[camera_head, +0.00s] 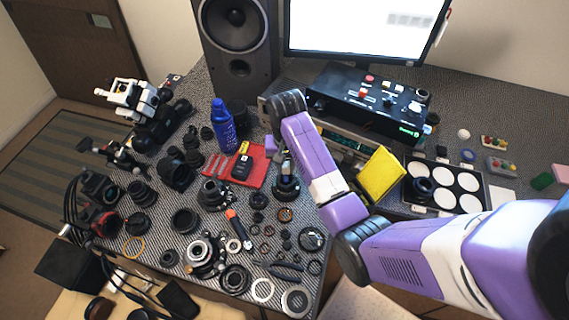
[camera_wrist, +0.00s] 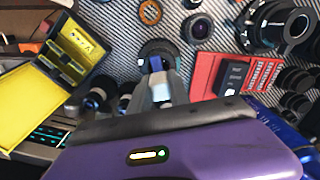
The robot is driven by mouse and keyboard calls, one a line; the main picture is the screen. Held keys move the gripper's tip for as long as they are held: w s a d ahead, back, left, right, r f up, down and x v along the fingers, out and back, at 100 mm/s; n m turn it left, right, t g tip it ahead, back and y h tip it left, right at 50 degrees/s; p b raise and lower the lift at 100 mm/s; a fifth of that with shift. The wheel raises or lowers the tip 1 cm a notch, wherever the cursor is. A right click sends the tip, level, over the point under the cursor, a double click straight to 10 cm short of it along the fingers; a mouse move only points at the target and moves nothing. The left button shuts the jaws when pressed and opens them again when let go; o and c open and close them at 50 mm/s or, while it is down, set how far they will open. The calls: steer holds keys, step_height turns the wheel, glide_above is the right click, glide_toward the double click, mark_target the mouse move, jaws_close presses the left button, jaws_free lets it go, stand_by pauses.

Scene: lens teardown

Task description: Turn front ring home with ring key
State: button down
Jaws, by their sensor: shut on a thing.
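My gripper (camera_wrist: 156,75) is shut on a small blue piece (camera_wrist: 156,64), which I take to be the ring key; its shape is mostly hidden between the fingers. Beyond the fingertips in the wrist view is a dark round lens part (camera_wrist: 158,46), partly covered by the fingers. In the head view this black lens part (camera_head: 287,189) stands on the bench directly below my gripper (camera_head: 284,168). I cannot tell whether the blue piece touches it, nor make out the front ring.
A red tray (camera_head: 257,177) with a black box lies left of my gripper, with a blue bottle (camera_head: 223,127) behind. A yellow open case (camera_head: 380,176) stands to the right. Several loose rings and lens parts crowd the bench in front, including an orange-brown ring (camera_head: 285,214).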

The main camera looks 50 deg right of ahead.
steer(key=shift+f, duration=0.7)
steer(key=shift+f+b, duration=0.3)
steer(key=shift+f, duration=0.6)
stand_by(1.4)
